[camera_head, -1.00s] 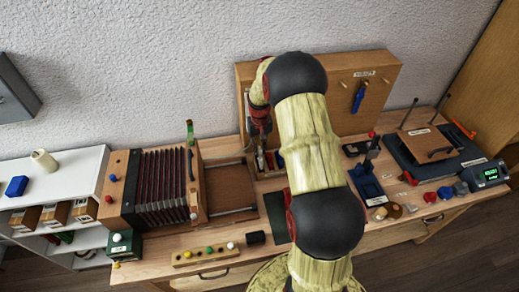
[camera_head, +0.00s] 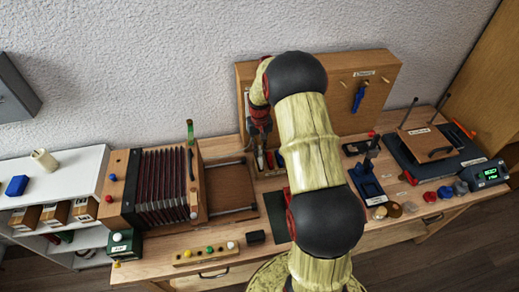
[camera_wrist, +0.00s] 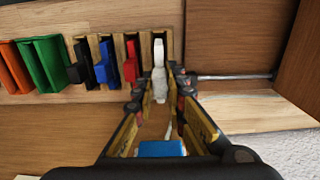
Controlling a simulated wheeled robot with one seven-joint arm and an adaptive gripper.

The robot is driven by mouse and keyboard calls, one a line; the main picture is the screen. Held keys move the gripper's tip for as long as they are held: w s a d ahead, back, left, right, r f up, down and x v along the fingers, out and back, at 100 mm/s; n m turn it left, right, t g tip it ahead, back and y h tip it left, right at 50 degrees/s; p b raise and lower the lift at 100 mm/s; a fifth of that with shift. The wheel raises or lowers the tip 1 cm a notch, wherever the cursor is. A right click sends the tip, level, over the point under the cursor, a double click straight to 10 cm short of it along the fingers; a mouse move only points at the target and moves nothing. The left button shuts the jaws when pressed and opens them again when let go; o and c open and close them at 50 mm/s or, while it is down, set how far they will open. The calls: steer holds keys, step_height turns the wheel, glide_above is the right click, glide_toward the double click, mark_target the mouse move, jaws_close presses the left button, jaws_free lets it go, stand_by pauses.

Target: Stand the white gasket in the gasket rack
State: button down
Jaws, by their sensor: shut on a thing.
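The white gasket (camera_wrist: 159,70) is upright between the fingertips of my gripper (camera_wrist: 160,88) in the wrist view. My gripper is shut on it. The gasket is at the rightmost slot of the wooden gasket rack (camera_wrist: 119,48); whether it is seated at the bottom cannot be told. A red gasket (camera_wrist: 130,62), a blue one (camera_wrist: 104,64) and a black one (camera_wrist: 78,68) stand in the slots to its left. In the head view my gripper (camera_head: 261,165) is low at the back of the bench, and my arm hides most of the rack.
Green (camera_wrist: 42,62) and orange (camera_wrist: 14,66) pieces stand left of the rack. The accordion (camera_head: 160,185) and its open wooden frame (camera_head: 230,188) lie close left in the head view. A wooden board (camera_head: 340,95) stands behind. A blue stand (camera_head: 368,182) is to the right.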

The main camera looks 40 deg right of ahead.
steer(key=shift+f+b, duration=1.05)
steer(key=shift+f, duration=1.1)
stand_by(1.0)
stand_by(0.3)
steer(key=c, duration=1.7)
jaws_free()
steer(key=shift+c, duration=0.2)
steer(key=shift+o, duration=0.4)
steer(key=shift+o, duration=0.8)
steer(key=shift+r+p, duration=2.2)
steer(key=shift+r, duration=1.6)
